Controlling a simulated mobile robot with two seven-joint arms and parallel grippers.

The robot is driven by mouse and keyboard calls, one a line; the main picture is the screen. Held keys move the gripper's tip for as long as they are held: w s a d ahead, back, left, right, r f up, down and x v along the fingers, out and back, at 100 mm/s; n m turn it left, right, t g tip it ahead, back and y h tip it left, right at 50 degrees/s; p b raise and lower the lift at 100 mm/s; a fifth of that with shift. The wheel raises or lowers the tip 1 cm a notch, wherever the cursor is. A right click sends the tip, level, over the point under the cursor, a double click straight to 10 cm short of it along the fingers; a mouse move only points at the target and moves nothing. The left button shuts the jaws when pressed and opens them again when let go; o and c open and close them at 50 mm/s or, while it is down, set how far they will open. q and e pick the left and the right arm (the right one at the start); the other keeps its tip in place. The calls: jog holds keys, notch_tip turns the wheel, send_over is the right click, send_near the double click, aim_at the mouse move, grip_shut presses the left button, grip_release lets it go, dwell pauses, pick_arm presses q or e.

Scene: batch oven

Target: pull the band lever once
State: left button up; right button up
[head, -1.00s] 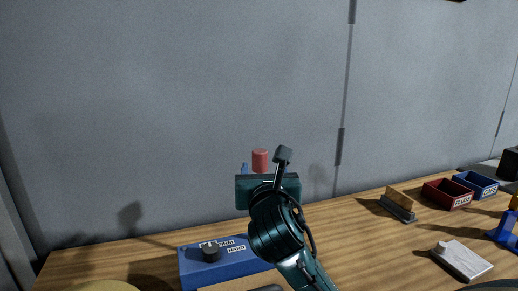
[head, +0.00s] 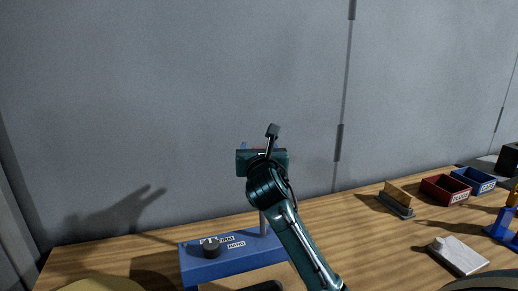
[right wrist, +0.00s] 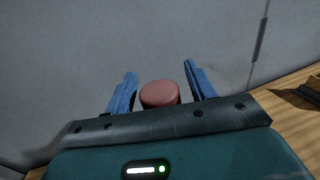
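A blue box (head: 205,265) stands on the wooden table, with a black dial (head: 211,249) and small labels on it. A thin grey lever post (head: 263,224) rises from its right part. The lever's red knob (right wrist: 160,94) shows between my right gripper's (right wrist: 160,84) blue fingers in the right wrist view. The fingers are spread, with a gap visible on the right side of the knob; contact on the left is unclear. In the head view my right gripper (head: 256,146) hides most of the knob and the upper post. My left gripper is not in view.
A grey wall stands behind the table. To the right are a small stand with a wooden card (head: 397,198), a red bin (head: 443,190), a blue bin (head: 474,181) and a white block on a plate (head: 458,254). Bare wood lies between them and the box.

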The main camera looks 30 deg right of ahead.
grip_shut()
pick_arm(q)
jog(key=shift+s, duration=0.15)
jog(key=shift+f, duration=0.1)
pick_arm(e)
jog(key=shift+s, duration=0.1)
